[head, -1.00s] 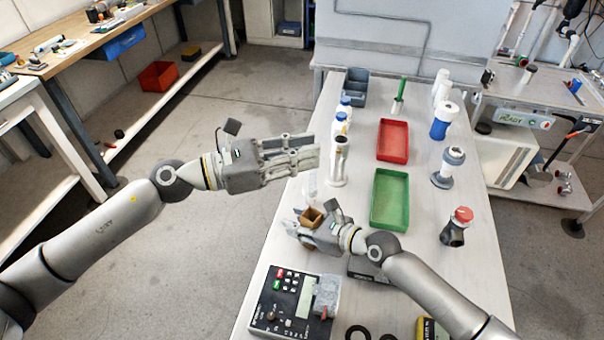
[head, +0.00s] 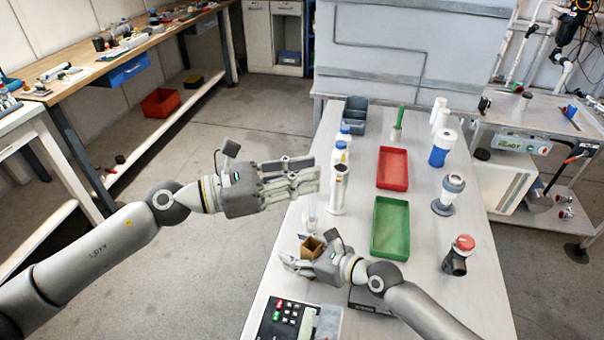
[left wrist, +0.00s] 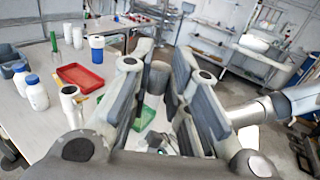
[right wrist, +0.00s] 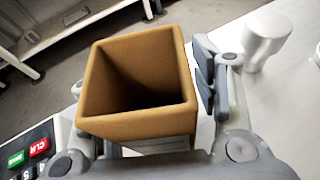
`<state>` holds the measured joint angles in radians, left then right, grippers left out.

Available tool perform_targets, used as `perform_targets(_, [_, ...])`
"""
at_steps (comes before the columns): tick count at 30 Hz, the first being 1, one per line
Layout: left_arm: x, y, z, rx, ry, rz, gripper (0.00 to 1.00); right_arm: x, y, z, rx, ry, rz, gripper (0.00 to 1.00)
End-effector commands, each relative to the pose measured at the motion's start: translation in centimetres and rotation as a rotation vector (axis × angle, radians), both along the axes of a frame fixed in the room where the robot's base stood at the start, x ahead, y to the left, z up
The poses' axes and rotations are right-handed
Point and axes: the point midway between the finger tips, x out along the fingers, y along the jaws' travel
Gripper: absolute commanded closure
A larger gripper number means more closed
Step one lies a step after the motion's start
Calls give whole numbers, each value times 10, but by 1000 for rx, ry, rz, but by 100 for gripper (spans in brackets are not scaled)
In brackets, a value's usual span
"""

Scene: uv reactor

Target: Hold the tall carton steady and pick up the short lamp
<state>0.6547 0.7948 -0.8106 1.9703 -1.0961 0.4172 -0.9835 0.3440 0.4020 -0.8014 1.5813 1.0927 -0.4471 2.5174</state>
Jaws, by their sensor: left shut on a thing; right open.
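The tall carton (head: 310,248), a brown open-topped box, stands on the table in the head view. In the right wrist view the carton (right wrist: 140,125) looks empty inside. My right gripper (head: 306,252) is open, with its fingers around the carton and a visible gap at one finger. My left gripper (head: 316,178) is higher, above the carton. It is shut on what appears to be the short lamp, whose pale tube (head: 309,212) shows below the fingertips. In the left wrist view a grey end (left wrist: 159,78) shows between the fingers. The lamp's details are hard to make out.
A white cylinder (head: 337,190) stands close beside my left fingertips. A green tray (head: 375,240) and a red tray (head: 380,180) lie to the right. A red-capped fitting (head: 460,255) and a keypad device (head: 275,318) are also on the table.

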Motion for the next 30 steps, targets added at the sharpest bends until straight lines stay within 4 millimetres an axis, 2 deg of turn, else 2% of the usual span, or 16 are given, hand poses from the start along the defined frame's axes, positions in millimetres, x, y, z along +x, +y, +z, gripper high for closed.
perform_targets(8, [0,0,0,0,0,0,100,-13,-20,9,-1,1,-1,44])
perform_targets(16, [0,0,0,0,0,0,100,-41,-63,29,-3,1,-2,44])
perform_targets(21, [0,0,0,0,0,0,100,-55,-83,39,-3,1,-1,44])
perform_targets(30, [0,0,0,0,0,0,100,-62,-92,46,0,0,1,44])
